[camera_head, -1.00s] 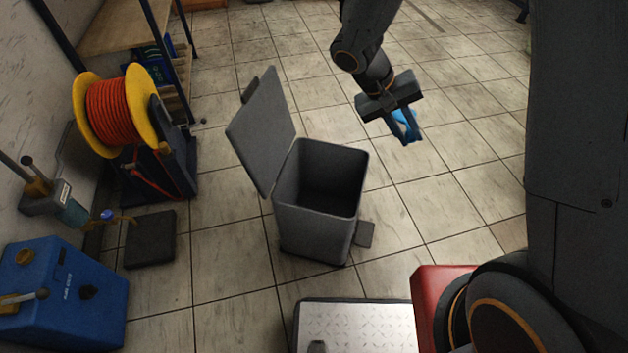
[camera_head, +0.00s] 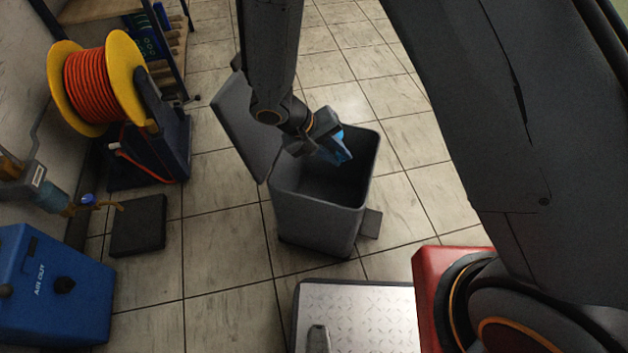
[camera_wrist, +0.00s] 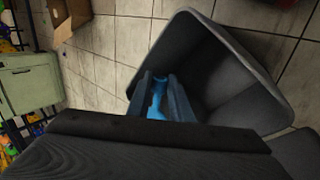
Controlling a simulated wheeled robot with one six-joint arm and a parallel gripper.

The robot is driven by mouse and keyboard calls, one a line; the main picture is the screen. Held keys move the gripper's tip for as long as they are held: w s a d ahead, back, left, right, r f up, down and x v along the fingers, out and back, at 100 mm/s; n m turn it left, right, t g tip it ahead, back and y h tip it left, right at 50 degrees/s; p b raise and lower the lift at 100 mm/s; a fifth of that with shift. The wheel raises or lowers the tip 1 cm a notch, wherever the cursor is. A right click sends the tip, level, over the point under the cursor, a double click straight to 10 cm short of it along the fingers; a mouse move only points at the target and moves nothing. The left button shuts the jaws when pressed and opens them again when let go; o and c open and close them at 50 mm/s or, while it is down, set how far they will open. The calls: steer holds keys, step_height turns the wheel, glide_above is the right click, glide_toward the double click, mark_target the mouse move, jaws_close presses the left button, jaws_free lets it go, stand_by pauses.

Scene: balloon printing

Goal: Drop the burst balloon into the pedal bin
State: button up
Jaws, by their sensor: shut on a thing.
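The burst balloon (camera_head: 335,147) is a limp blue piece held in my gripper (camera_head: 337,155). It also shows between the jaws in the wrist view (camera_wrist: 158,98), where my gripper (camera_wrist: 162,85) is shut on it. The grey pedal bin (camera_head: 312,223) stands on the floor with its lid (camera_head: 243,122) swung up at the left and its mouth open. My gripper is over the bin's mouth, towards its back part. In the wrist view the bin (camera_wrist: 262,75) opens to the right of the jaws. The exact height above the rim is hard to tell.
A pedal (camera_head: 371,223) sticks out at the bin's right. A yellow reel of orange hose (camera_head: 100,85), a black foot pad (camera_head: 138,225) and a blue air unit (camera_head: 55,290) stand at left. A metal-topped platform (camera_head: 355,315) lies in front. Floor right of the bin is clear.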

steer(key=shift+f+b, duration=2)
steer(key=shift+f, duration=0.9)
steer(key=o, duration=1)
steer(key=shift+r, duration=0.1)
steer(key=p+v, duration=0.1)
steer(key=v, duration=0.6)
steer(key=shift+s+a+r+p, duration=0.1)
steer(key=shift+a+r+p, duration=0.15)
steer(key=shift+p, duration=0.15)
steer(key=shift+d+r, duration=0.1)
steer(key=shift+r, duration=0.05)
